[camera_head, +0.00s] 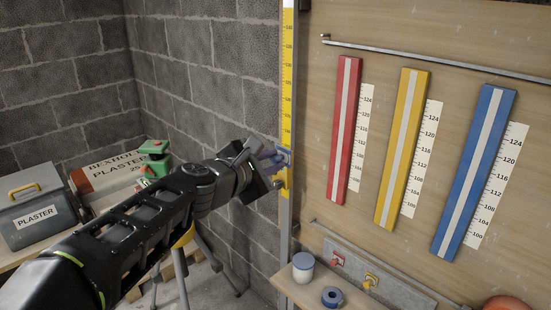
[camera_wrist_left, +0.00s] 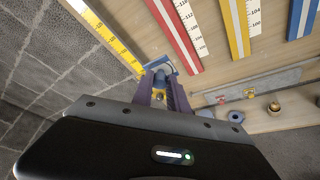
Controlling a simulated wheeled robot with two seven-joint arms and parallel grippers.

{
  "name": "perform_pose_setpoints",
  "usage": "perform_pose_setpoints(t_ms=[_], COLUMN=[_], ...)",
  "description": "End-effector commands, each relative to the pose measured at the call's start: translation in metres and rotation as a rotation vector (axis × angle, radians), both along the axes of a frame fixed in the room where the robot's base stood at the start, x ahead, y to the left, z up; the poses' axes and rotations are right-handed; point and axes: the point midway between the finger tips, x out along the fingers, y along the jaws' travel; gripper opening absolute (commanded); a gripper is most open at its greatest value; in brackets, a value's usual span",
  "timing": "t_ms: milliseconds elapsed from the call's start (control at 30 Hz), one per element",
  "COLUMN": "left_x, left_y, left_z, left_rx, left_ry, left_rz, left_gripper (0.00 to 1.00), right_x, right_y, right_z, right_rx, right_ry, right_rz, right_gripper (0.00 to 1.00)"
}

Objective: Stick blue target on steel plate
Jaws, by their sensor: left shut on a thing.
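My left gripper (camera_head: 270,161) reaches in from the left to the yellow measuring staff (camera_head: 287,75) at the board's left edge. Its purple fingers are shut on the blue target (camera_head: 284,154), which lies at or against the staff; whether it touches is unclear. In the left wrist view, the gripper (camera_wrist_left: 162,88) has the blue target (camera_wrist_left: 159,69) between its fingertips, partly hidden by them. The steel plate (camera_head: 393,287) leans low on the board, with a red target (camera_head: 337,258) and a yellow target (camera_head: 370,280) on it. My right gripper is out of view.
Red (camera_head: 345,130), yellow (camera_head: 402,150) and blue (camera_head: 474,170) striped bars with scales hang on the board. A blue-lidded jar (camera_head: 303,268) and a blue roll (camera_head: 332,297) stand on the ledge before the plate. Plaster bags and a grey box (camera_head: 38,208) are left.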

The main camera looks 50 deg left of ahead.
Motion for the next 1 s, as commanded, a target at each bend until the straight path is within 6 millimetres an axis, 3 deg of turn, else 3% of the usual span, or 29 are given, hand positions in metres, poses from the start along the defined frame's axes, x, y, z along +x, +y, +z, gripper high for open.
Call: perform_pose_setpoints(t_ms=[1000], left_x=[-0.044], left_y=[-0.001], left_z=[0.001], left_rx=[0.000], left_ry=[0.000], left_rz=[0.000], left_gripper=[0.00], right_x=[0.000], right_y=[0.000], right_z=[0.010], right_rx=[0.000], right_ry=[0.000], right_rz=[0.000], right_gripper=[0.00])
